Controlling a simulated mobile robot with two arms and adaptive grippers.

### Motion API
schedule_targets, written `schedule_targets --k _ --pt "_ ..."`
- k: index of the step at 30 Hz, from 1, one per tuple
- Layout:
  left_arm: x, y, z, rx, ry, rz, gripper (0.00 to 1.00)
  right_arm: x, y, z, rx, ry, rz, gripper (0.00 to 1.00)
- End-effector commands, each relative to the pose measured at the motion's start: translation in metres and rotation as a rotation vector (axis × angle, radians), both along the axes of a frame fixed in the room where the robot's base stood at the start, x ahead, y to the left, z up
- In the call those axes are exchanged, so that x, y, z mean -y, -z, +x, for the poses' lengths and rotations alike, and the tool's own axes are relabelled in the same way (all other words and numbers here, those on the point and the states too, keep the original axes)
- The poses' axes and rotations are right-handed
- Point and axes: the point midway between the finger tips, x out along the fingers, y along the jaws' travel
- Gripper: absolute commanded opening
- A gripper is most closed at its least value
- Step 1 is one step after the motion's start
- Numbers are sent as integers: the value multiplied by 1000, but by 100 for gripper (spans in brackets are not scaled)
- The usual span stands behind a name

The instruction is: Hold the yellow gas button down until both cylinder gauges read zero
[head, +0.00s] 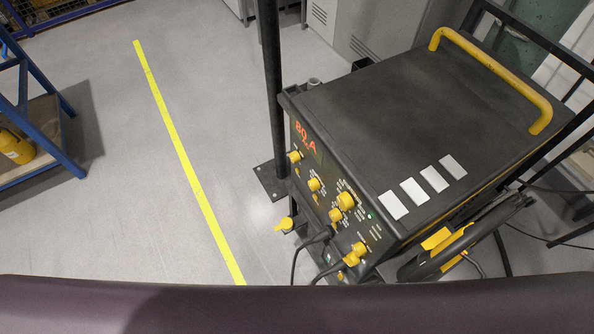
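A black welding power source (410,120) stands at the right in the head view. Its front panel faces left and carries several yellow knobs and buttons, such as the yellow knob at the upper left (295,156) and a larger yellow knob (345,201). I cannot tell which yellow control is the gas button. A red display (306,136) reads about 80 A, and a green light (369,216) is lit. No cylinder gauges can be made out. Neither of my grippers shows in the view.
A dark post (271,90) stands just left of the machine. Black cables (298,262) hang from its lower front. A yellow floor line (185,160) crosses bare grey floor. A blue frame (45,120) with a yellow object (16,147) is at the left. A dark band hides the bottom.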

Motion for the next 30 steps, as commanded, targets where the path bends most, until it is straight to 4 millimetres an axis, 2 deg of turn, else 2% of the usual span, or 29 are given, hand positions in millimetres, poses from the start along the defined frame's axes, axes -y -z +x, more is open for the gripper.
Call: schedule_targets --k 9,25,30 --pt "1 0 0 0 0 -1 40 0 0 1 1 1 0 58" --pt "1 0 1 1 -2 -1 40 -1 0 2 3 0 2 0" --pt "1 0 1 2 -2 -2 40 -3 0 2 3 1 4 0"
